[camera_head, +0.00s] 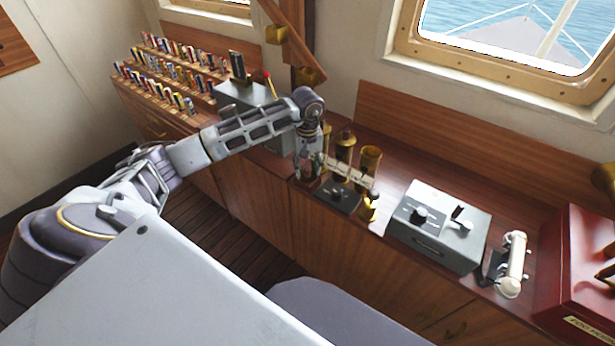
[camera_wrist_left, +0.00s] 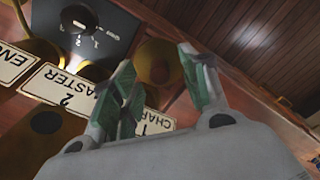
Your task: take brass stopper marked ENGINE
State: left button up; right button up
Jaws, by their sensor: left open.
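My left gripper (camera_head: 310,168) is open and points down beside the left end of a row of brass voice pipes (camera_head: 370,160). In the left wrist view its green-padded fingers (camera_wrist_left: 157,60) are spread, with a brass part (camera_wrist_left: 160,68) behind and between them. White plates read upside down: a partly cut-off "ENG" plate (camera_wrist_left: 12,62) at the left edge, a MASTER plate (camera_wrist_left: 65,86) and a "CHAR" plate (camera_wrist_left: 155,122) partly behind a finger. A small brass piece (camera_head: 367,209) stands at the row's front right; I cannot read whether it is the ENGINE stopper.
A dark box with a knob (camera_head: 338,198) sits before the pipes. A grey control box (camera_head: 440,225), a white handset (camera_head: 514,262) and a red chest (camera_head: 580,260) stand to the right. Racks of small coloured items (camera_head: 165,70) and a grey box (camera_head: 240,97) are at left.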

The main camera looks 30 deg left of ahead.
pick_arm(q)
jog(key=shift+f, duration=0.95)
jog(key=shift+c, duration=0.4)
grip_shut()
